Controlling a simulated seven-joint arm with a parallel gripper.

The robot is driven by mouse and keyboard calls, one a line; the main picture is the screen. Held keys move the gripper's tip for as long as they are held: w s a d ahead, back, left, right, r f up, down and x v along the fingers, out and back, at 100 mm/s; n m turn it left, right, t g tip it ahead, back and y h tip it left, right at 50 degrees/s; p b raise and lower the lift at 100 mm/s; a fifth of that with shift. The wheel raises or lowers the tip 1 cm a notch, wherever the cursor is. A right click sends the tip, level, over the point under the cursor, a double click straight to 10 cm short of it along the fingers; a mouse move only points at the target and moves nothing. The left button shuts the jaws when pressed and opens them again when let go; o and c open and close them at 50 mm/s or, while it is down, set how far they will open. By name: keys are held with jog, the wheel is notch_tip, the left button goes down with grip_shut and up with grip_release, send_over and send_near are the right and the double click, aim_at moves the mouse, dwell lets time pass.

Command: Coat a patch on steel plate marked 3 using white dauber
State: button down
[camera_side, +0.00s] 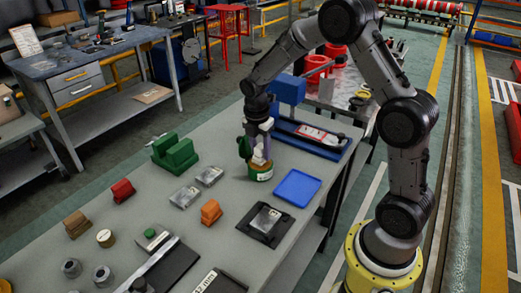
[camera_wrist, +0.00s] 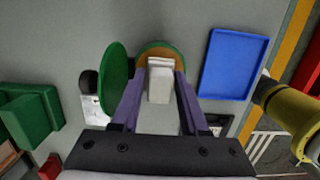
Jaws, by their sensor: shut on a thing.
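My gripper (camera_side: 259,143) is shut on the white dauber (camera_wrist: 160,82), which sits between its purple fingers in the wrist view. The dauber's lower end is at the mouth of a round green tin (camera_side: 260,174); how deep it reaches is hidden. The tin (camera_wrist: 157,46) shows a brownish inside, and its green lid (camera_wrist: 115,78) stands open at its left. Two small steel plates (camera_side: 185,196) (camera_side: 209,176) lie left of the tin. Another steel plate (camera_side: 265,219) rests on a black mat (camera_side: 284,231). Plate numbers are too small to read.
A blue tray (camera_side: 297,187) lies right of the tin. Green blocks (camera_side: 175,152), a red block (camera_side: 122,190) and an orange block (camera_side: 211,212) stand on the table. A blue tray-like holder (camera_side: 310,138) with a red and white item is at the back.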

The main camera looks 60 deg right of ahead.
aim_at(262, 145)
jog(key=shift+f, duration=0.6)
dwell(1.3)
jog(key=shift+r, duration=0.1)
jog(key=shift+r, duration=3.45)
